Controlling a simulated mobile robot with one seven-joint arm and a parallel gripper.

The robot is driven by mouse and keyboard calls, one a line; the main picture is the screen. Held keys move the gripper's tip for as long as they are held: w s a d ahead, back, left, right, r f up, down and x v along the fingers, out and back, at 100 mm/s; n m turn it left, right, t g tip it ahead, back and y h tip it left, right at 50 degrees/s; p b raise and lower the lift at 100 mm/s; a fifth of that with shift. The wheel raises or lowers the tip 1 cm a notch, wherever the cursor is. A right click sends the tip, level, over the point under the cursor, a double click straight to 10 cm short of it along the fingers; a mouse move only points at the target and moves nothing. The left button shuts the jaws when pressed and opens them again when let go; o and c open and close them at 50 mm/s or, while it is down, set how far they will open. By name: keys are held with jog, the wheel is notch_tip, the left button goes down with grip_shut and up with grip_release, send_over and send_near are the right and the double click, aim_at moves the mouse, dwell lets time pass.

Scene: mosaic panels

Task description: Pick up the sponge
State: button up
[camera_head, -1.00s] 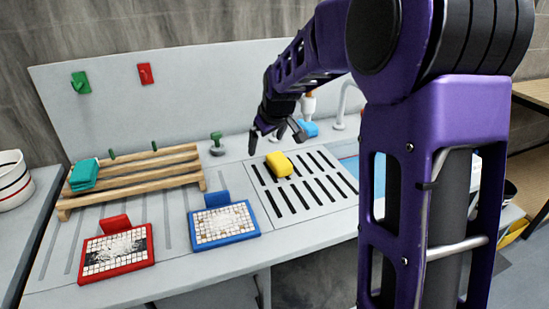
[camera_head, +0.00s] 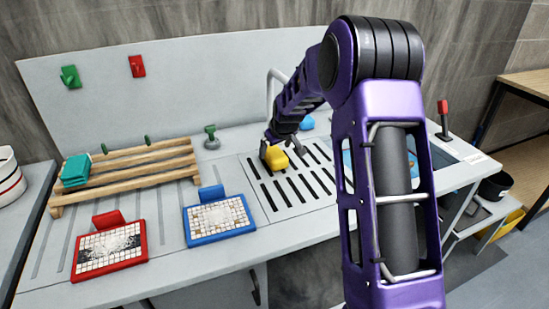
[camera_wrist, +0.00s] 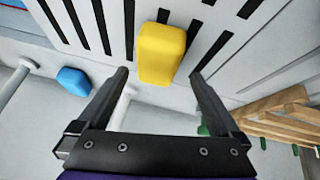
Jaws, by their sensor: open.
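The yellow sponge (camera_head: 276,159) lies on the slotted grey drain panel (camera_head: 289,192) of the counter. In the wrist view the sponge (camera_wrist: 161,52) shows between and just beyond the fingertips, with gaps on both sides. My gripper (camera_wrist: 158,73) is open and empty, its two dark fingers spread wider than the sponge. In the head view my gripper (camera_head: 274,144) is low over the sponge, and its fingers partly cover it. I cannot tell whether they touch the panel.
A blue block (camera_wrist: 74,81) lies near the faucet (camera_head: 270,90). A red-framed mosaic (camera_head: 109,248) and a blue-framed mosaic (camera_head: 219,215) lie at the counter's front left. A green-handled tool (camera_head: 211,137) stands behind.

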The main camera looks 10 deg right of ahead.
aim_at(274, 152)
jog(key=x, duration=0.5)
jog(key=shift+w+d+r, duration=0.1)
jog(key=shift+d, duration=0.05)
jog(key=c, duration=1.2)
jog(key=shift+o, duration=0.2)
jog(key=shift+r, duration=0.15)
notch_tip(274, 152, up, 4)
jog(key=shift+f, duration=0.15)
jog(key=s, duration=0.6)
jog(key=s+d, duration=0.1)
jog(key=s, duration=0.5)
jog(key=s+b, duration=0.1)
jog(key=s, duration=0.5)
jog(key=shift+d+f, duration=0.2)
jog(key=shift+d, duration=0.15)
jog(key=o, duration=0.7)
jog(key=c, duration=0.6)
